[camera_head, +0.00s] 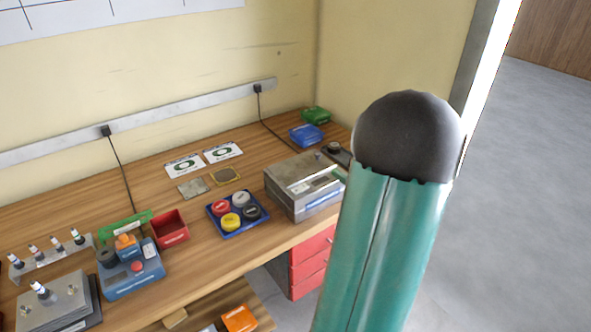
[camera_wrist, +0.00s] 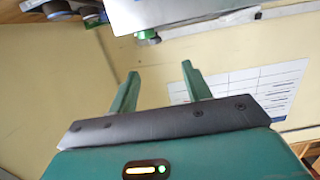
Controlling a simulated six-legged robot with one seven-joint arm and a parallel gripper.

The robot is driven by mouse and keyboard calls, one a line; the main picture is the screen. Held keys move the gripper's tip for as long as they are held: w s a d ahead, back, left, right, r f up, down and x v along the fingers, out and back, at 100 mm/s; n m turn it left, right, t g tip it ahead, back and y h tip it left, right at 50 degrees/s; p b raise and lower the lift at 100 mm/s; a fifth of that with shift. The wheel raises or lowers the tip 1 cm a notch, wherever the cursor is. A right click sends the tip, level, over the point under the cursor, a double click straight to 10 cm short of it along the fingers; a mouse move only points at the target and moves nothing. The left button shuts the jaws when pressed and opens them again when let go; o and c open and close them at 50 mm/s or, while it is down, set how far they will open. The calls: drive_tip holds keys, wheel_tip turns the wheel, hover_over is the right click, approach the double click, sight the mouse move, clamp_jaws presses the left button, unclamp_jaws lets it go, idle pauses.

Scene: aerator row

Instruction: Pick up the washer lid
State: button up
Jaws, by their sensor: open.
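A grey metal box (camera_head: 305,190) with a flat metal top (camera_head: 300,168) stands near the right end of the wooden bench in the head view. This top looks like the washer lid, though I cannot be sure of it. It lies level on the box, and my arm hides part of the box's right side. My gripper (camera_wrist: 160,75) shows in the wrist view with its two green fingers apart and nothing between them. The gripper is not visible in the head view, and it touches nothing I can see.
On the wooden bench (camera_head: 150,215), a blue tray (camera_head: 238,231) holds several coloured round caps, with a red bin (camera_head: 168,228) to its left. Blue (camera_head: 306,134) and green (camera_head: 316,115) boxes stand behind the metal box. A wall chart (camera_wrist: 245,90) shows in the wrist view.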

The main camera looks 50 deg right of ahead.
approach(320, 154)
drive_tip(key=x, duration=0.3)
drive_tip(key=shift+f, duration=0.2)
drive_tip(key=shift+w, duration=0.45)
drive_tip(key=x, duration=0.4)
drive_tip(key=shift+w+d, duration=0.25)
drive_tip(key=shift+w, duration=0.1)
clamp_jaws()
